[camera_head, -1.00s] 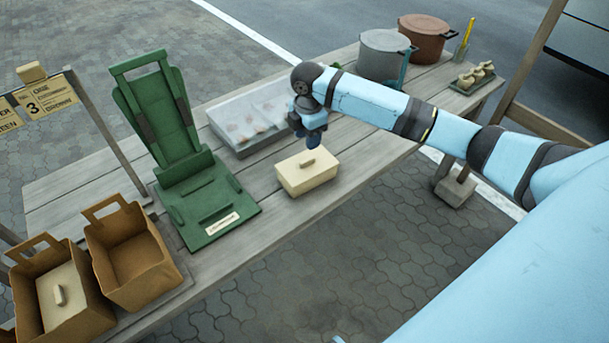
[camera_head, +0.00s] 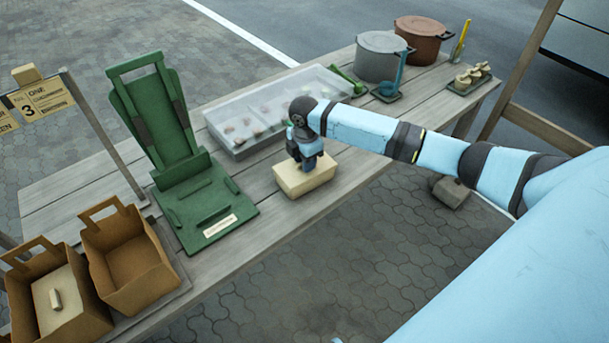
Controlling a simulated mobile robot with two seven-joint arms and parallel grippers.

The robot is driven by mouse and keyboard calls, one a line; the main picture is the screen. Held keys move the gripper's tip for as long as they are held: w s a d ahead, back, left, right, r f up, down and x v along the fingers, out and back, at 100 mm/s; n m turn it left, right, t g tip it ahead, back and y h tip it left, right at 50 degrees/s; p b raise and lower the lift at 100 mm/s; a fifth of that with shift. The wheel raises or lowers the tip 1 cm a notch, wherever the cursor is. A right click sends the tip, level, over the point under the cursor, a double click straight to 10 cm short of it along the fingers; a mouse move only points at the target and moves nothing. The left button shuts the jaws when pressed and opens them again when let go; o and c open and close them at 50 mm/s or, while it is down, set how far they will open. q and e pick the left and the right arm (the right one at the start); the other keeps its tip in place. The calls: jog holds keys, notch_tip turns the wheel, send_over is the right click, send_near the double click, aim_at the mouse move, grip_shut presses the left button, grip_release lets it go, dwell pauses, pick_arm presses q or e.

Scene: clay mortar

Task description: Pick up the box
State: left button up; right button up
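The cream box (camera_head: 303,181) sits on the wooden table near its front edge, at the middle of the head view. It has a small handle on its lid, now hidden behind my gripper. My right gripper (camera_head: 309,163) is right over the box's lid, pointing down, its fingers at the handle. Whether the fingers are apart or closed on the handle cannot be made out. The box appears to rest on the table. My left gripper is not in view.
A green stand (camera_head: 205,208) is left of the box, and a clear-lidded tray (camera_head: 236,146) lies behind it. Brown bags (camera_head: 127,262) stand at the front left; one holds a similar box (camera_head: 62,304). Pots (camera_head: 378,58) stand at the back right.

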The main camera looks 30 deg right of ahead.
grip_shut()
jog(key=shift+r, duration=0.1)
